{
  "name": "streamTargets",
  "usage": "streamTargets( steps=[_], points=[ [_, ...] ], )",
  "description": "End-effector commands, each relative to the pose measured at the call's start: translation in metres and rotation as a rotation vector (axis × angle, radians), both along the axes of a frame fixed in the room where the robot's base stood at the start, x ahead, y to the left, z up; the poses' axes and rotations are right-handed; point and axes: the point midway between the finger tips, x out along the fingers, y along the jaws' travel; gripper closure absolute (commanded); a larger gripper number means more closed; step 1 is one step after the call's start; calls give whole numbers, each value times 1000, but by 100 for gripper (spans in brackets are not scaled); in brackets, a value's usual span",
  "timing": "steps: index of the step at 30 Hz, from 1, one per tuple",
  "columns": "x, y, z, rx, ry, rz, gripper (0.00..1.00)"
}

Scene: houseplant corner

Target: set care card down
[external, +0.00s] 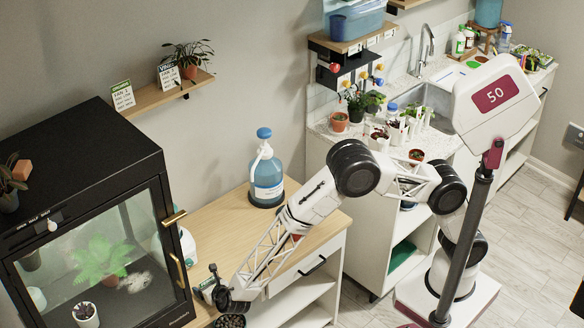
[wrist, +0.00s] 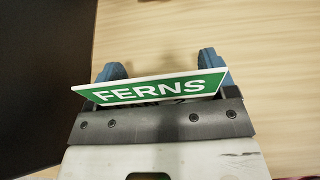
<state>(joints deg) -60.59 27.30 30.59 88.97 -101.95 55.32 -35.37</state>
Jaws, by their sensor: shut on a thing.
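The care card (wrist: 150,91), green with a white edge and the word FERNS, lies across my gripper (wrist: 161,72) in the wrist view. The gripper's two blue fingers show behind the card, one near each end, and the gripper is shut on it. The card is slightly tilted in the picture, its right end higher. In the external view my gripper (external: 217,288) is low at the left end of the wooden counter (external: 215,236), beside the glass cabinet. The card is small and partly hidden there. I cannot tell whether it touches the counter.
The black cabinet (external: 75,150) with a glass door and brass handle (external: 178,270) stands close to my gripper's left. A blue jug (external: 266,175) stands at the counter's back. A wall shelf (external: 165,93) holds two upright cards and a potted plant. The middle of the counter looks clear.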

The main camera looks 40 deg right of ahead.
Motion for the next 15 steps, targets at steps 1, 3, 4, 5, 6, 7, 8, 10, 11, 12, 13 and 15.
streamTargets(
  steps=[1,3,4,5,6,7,8,10,11,12,13,15],
  points=[
    [0,0,0,0,-1,0,44],
    [0,0,0,1,-1,0,44],
    [0,0,0,1,-1,0,44],
    [0,0,0,0,-1,0,44],
    [0,0,0,0,-1,0,44],
    [0,0,0,0,-1,0,44],
    [0,0,0,0,-1,0,44],
    [0,0,-1,0,-1,0,44],
    [0,0,-2,0,-1,0,44],
    [0,0,-3,0,-1,0,44],
    [0,0,-3,0,-1,0,44],
    [0,0,-3,0,-1,0,16]
  ],
)
